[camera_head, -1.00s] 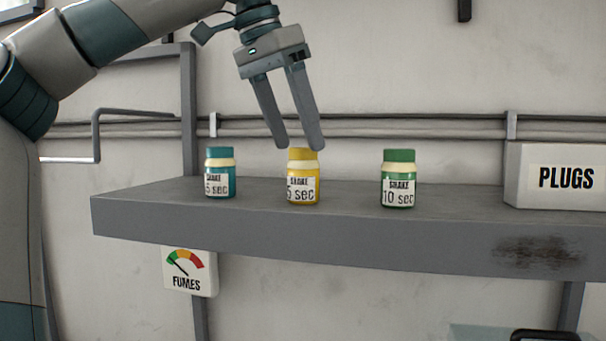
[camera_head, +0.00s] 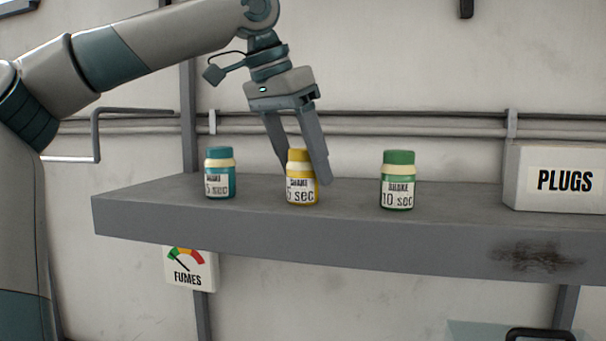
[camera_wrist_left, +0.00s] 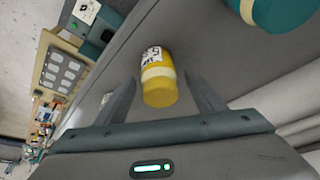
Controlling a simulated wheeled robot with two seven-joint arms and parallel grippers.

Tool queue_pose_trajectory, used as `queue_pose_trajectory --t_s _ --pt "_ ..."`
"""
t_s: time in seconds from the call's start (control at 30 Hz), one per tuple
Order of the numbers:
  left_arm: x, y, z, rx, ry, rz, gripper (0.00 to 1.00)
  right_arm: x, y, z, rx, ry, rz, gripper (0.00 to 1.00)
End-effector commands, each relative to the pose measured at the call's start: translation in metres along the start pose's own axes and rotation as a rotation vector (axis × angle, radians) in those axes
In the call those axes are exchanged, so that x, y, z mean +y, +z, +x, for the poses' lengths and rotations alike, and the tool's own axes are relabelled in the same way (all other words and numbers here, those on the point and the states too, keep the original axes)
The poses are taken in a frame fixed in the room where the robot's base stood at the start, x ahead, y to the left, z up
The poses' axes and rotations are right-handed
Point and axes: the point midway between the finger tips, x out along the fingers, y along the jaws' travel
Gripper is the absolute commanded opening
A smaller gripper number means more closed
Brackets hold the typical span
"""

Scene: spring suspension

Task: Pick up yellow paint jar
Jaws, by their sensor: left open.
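The yellow paint jar (camera_head: 301,191) stands upright on the grey shelf, with a white label reading "SHAKE 5 sec". My left gripper (camera_head: 304,176) points down over it, with its open fingers on either side of the jar. In the left wrist view the yellow jar (camera_wrist_left: 158,82) sits between the two open fingertips (camera_wrist_left: 164,90), with visible gaps on both sides. My right gripper is not in view.
A teal jar (camera_head: 220,174) stands to the left and a green jar (camera_head: 398,181) to the right on the shelf (camera_head: 150,201). A white "PLUGS" box (camera_head: 562,180) is at the right end. A wall rail (camera_head: 420,126) runs behind.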

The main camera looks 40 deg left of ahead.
Motion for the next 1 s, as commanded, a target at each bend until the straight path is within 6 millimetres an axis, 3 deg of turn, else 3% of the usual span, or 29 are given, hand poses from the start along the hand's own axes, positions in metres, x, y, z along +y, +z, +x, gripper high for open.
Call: queue_pose_trajectory --t_s 0.23,0.47,1.0 --pt "0.000 0.000 0.000 0.000 0.000 0.000 0.63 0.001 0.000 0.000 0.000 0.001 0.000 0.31" --pt "0.000 0.000 0.000 0.000 0.000 0.000 0.11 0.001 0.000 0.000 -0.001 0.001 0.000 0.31" --pt "0.000 -0.005 -0.011 0.002 -0.003 0.000 0.11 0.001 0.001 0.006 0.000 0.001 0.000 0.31"
